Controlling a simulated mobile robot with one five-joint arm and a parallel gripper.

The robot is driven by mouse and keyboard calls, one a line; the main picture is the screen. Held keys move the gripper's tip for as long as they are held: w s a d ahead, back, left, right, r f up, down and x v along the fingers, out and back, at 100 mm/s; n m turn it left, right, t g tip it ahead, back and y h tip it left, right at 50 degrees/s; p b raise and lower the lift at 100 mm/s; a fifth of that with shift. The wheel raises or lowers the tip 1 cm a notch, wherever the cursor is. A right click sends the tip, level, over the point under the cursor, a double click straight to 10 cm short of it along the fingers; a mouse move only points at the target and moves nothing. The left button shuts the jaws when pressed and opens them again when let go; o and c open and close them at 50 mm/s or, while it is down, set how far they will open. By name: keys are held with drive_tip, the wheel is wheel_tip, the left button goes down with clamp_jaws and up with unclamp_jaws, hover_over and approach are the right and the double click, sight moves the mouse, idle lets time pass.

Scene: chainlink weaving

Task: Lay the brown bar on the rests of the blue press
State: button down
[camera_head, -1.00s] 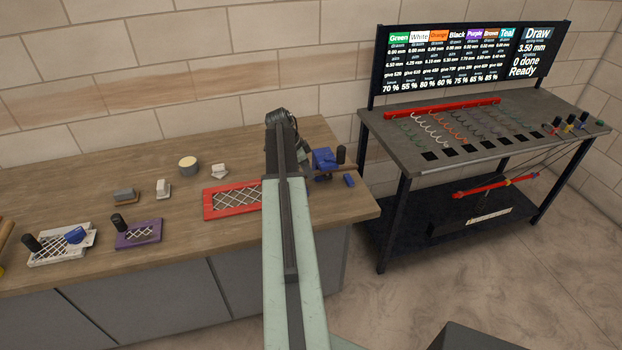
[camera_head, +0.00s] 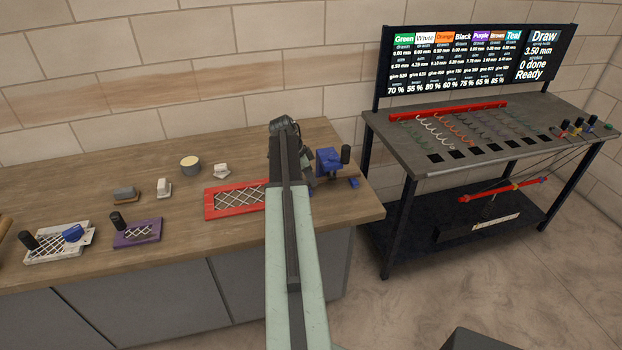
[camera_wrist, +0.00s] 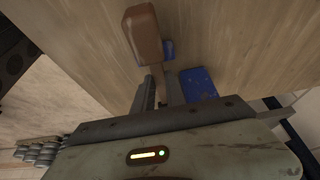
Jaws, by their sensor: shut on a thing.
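My gripper (camera_wrist: 160,92) is shut on a brown bar (camera_wrist: 147,36), which extends ahead of the fingers and has a wider block-like end in the wrist view. Blue parts (camera_wrist: 198,84) lie just beyond and to the right of the fingers; more blue shows beside the bar. In the head view the blue press (camera_head: 329,162) stands near the right end of the wooden bench, just right of my arm's end, with a black knob at its right. My arm hides the fingers and most of the bar there. I cannot tell whether the bar touches the rests.
A red frame with mesh (camera_head: 234,203) lies left of my arm. A small blue block (camera_head: 353,183) lies by the press.

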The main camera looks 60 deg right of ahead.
drive_tip(key=shift+f+b, duration=0.65)
drive_tip(key=c, duration=1.3)
unclamp_jaws()
drive_tip(key=p+v, duration=0.7)
drive_tip(key=v, duration=0.1)
drive_tip(key=shift+s+r+p, duration=0.1)
drive_tip(key=shift+p, duration=0.2)
